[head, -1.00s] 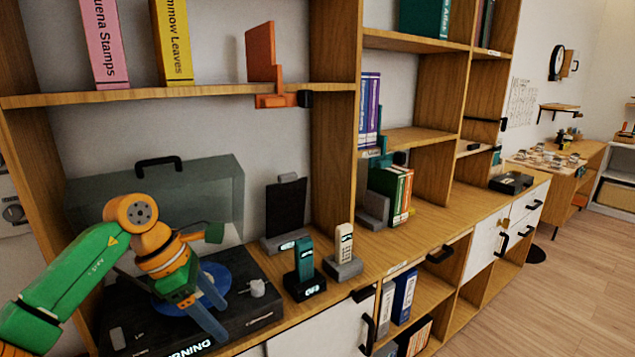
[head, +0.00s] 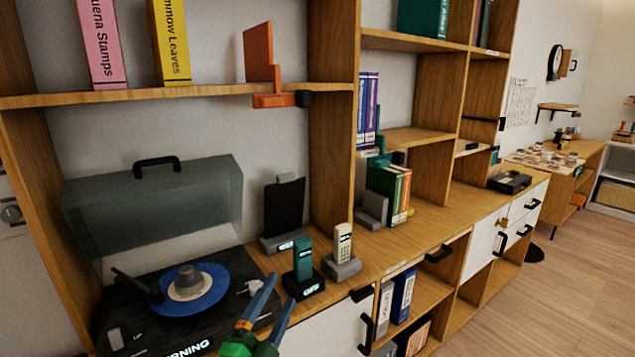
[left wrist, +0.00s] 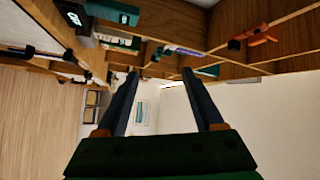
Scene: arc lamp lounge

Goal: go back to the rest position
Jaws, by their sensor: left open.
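My left gripper (head: 266,303) is at the bottom of the head view, in front of the shelf unit's counter edge. Its two blue-grey fingers point up and stand apart with nothing between them. The fingers also show in the left wrist view (left wrist: 160,82), open and empty, with shelves and wall beyond. My right gripper is in neither view.
A turntable with a blue record (head: 195,289) sits on the counter, its clear lid (head: 150,212) raised. Beside it stand a teal handset (head: 303,258) and a cream handset (head: 343,243) on docks. Open wood floor (head: 560,290) lies to the right.

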